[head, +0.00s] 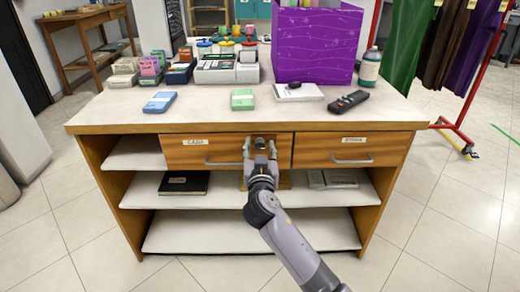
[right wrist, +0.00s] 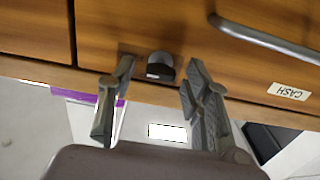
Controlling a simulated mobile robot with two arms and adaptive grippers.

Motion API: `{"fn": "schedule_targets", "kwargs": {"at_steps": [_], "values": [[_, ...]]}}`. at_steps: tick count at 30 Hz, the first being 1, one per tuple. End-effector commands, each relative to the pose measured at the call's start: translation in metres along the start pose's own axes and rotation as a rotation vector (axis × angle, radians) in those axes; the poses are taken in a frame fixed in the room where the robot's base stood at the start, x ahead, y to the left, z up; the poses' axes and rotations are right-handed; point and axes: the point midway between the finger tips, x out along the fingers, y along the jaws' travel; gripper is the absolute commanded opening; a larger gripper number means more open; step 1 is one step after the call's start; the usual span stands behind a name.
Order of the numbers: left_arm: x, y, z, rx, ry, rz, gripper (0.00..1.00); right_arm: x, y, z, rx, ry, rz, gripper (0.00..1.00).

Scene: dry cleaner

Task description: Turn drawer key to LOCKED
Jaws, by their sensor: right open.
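The CASH drawer (head: 215,158) is the left wooden drawer of the counter and looks closed. A dark round lock piece with a pale mark, apparently the drawer key (right wrist: 160,66), sits on its front, near the edge beside the other drawer. My right gripper (head: 260,144) is in front of this spot and hides the key in the head view. In the right wrist view its open fingers (right wrist: 160,72) stand on either side of the key, with visible gaps; contact is not seen. The pale mark is too small to read. My left gripper is not in view.
A second labelled drawer (head: 350,150) is to the right. The counter (head: 215,118) bears a purple box (head: 317,45), a cash register (head: 225,68) and a dark handheld device (head: 348,102). Open shelves lie below.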

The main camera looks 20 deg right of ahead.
Motion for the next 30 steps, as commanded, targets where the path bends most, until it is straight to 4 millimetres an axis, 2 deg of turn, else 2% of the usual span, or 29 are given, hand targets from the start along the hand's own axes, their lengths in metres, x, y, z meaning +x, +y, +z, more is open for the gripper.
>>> {"fn": "schedule_targets", "kwargs": {"at_steps": [2,22,30], "values": [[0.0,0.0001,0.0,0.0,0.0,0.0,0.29,-0.0002,0.0,0.0002,0.0,0.0,0.0,0.45],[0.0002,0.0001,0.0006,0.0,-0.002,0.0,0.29,-0.0006,-0.0001,0.0005,-0.001,-0.001,0.0,0.01],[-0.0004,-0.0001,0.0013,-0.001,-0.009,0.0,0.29,-0.0006,-0.0002,0.0004,-0.014,-0.001,0.0,0.0]]}}
